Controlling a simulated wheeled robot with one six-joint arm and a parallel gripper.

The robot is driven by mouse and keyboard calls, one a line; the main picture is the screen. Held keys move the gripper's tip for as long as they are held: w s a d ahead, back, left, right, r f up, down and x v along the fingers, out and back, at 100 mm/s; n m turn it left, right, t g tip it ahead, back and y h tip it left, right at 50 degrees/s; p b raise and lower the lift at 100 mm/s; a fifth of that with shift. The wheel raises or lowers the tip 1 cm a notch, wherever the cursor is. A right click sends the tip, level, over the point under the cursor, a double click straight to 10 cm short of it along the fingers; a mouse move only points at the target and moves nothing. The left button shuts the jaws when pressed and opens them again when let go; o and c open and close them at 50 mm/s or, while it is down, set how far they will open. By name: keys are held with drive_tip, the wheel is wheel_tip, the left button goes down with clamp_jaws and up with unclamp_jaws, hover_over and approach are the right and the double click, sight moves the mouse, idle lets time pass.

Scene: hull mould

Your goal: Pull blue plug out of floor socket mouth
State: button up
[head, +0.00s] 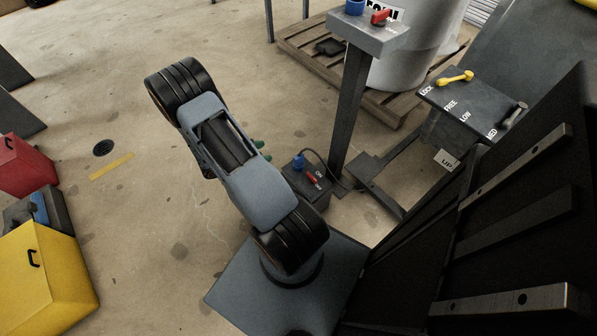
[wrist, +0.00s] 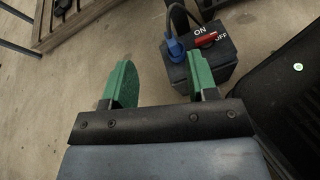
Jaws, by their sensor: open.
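The blue plug (head: 298,161) stands in the top of a dark floor socket box (head: 318,197), with a dark cable running from it. In the wrist view the plug (wrist: 174,48) is at the box's left side, beyond my fingers. A red switch (wrist: 205,38) with ON and OFF labels sits beside it on the box (wrist: 222,60). My gripper (wrist: 160,82) is open and empty, its two green fingers apart. In the head view my gripper (head: 262,150) is partly hidden by my arm, left of the box. The plug appears clear of both fingers.
A post (head: 352,110) with a red lever and a blue part on top rises behind the box. A lever stand (head: 470,105) and dark slatted panel (head: 500,220) are at right. A pallet (head: 300,45) stands behind. Open floor (head: 150,210) lies left.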

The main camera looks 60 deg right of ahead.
sight(294, 159)
wheel_tip(294, 159, down, 12)
drive_tip(key=s+d+n+t+h+b, duration=0.1)
drive_tip(key=s+d+n+h+b, duration=0.1)
drive_tip(key=n+b, duration=0.1)
drive_tip(key=shift+n, duration=0.3)
drive_tip(key=x, duration=0.2)
drive_tip(key=b+x, duration=0.1)
drive_tip(key=x, duration=0.2)
drive_tip(key=b+x, duration=0.1)
drive_tip(key=x, duration=0.1)
drive_tip(key=shift+d+f, duration=0.35)
drive_tip(key=shift+f, duration=0.05)
drive_tip(key=shift+f+b+x, duration=0.15)
drive_tip(key=shift+b+x, duration=0.45)
drive_tip(key=shift+x, duration=0.55)
drive_tip(key=shift+f+b+x, duration=0.1)
drive_tip(key=shift+b+x, duration=0.45)
drive_tip(key=shift+x, duration=0.6)
drive_tip(key=shift+s+d+f, duration=0.1)
drive_tip(key=shift+d+f, duration=0.05)
drive_tip(key=shift+d, duration=0.45)
drive_tip(key=shift+c, duration=0.5)
clamp_jaws()
